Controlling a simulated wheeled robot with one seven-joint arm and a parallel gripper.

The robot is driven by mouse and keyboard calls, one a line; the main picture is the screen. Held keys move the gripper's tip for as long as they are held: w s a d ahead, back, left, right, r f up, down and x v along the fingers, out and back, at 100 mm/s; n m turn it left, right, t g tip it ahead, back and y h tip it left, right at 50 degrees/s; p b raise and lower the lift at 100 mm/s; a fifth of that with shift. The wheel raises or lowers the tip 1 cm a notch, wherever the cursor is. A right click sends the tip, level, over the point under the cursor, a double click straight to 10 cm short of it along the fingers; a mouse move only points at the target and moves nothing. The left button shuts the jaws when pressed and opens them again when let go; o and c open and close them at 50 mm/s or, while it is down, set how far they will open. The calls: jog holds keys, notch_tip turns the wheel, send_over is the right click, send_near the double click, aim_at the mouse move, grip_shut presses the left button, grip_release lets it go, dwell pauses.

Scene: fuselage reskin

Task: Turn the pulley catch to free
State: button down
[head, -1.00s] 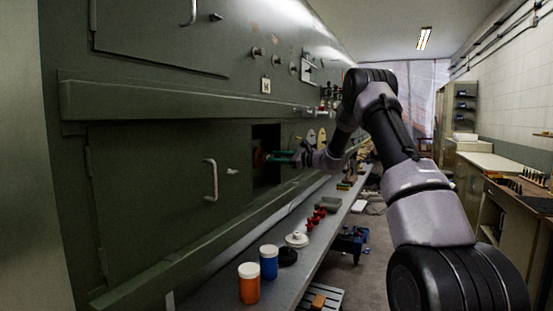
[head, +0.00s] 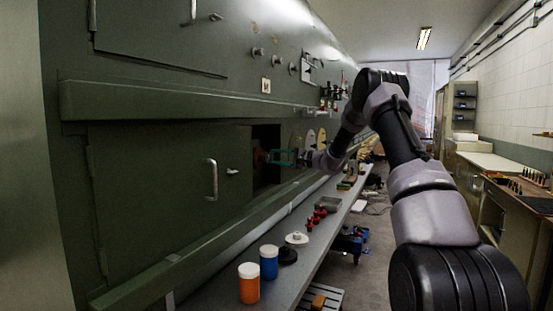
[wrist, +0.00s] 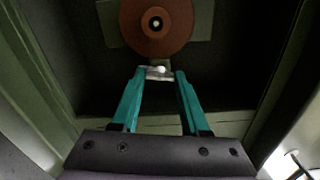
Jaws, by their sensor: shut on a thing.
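The pulley is a brown disc (wrist: 157,40) with a pale hub, inside the dark square opening in the green wall. Just below the disc in the wrist view is the pulley catch (wrist: 158,72), a small pale metal piece. My gripper (wrist: 159,75) has its two teal fingers reaching into the opening, with the tips on either side of the catch, shut on it. In the head view my gripper (head: 270,156) enters the opening from the right.
A green ledge (head: 180,103) runs above and a long grey bench (head: 215,290) below. It carries an orange jar (head: 249,284), a blue jar (head: 269,262) and red parts (head: 318,217). The aisle floor is partly clear.

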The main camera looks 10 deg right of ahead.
jog(key=shift+f+n, duration=0.1)
jog(key=shift+n, duration=0.7)
jog(key=shift+c, duration=2)
grip_release()
jog(key=shift+d, duration=0.1)
jog(key=v, duration=1)
jog(key=shift+s+d, duration=0.25)
